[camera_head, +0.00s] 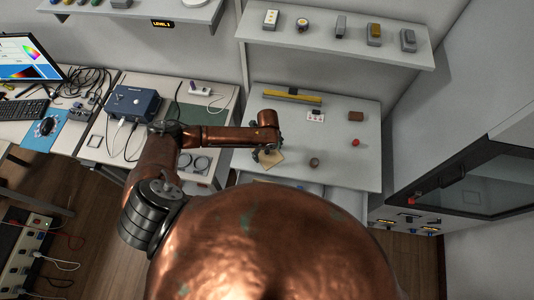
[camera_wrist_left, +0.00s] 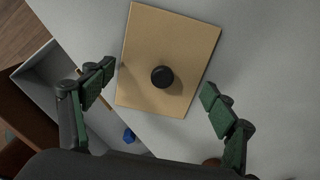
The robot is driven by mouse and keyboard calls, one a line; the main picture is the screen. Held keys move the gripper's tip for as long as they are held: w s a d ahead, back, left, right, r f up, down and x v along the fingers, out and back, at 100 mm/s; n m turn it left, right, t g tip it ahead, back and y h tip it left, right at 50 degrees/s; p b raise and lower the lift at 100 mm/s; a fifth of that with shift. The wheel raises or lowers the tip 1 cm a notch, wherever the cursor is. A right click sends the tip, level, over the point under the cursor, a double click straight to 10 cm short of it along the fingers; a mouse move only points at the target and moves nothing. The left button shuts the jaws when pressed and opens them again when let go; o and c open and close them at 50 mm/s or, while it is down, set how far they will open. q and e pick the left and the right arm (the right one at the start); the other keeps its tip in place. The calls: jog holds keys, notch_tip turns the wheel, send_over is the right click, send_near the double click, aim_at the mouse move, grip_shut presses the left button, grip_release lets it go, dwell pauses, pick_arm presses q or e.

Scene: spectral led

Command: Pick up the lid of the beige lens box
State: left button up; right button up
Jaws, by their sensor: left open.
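The beige lens box lid (camera_wrist_left: 152,42) is a flat tan rectangle with a round black knob (camera_wrist_left: 162,77) in its middle. In the left wrist view it lies slightly turned on the white table. In the head view the lid (camera_head: 270,160) shows at the table's front left, partly under my left gripper (camera_head: 268,153). My left gripper (camera_wrist_left: 155,92) is open, with one green-padded finger on each side of the lid and the knob between them, apart from both. Whether the box body is under the lid is hidden. My right gripper is not in view.
On the white table (camera_head: 345,175) stand a small round brown object (camera_head: 314,162), a red object (camera_head: 355,142), a brown block (camera_head: 356,116) and a yellow bar (camera_head: 291,97). An open drawer (camera_wrist_left: 60,68) with a blue item (camera_wrist_left: 129,135) lies below the table edge.

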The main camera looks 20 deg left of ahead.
pick_arm(q)
jog(key=shift+f, duration=0.1)
jog(key=c, duration=2.1)
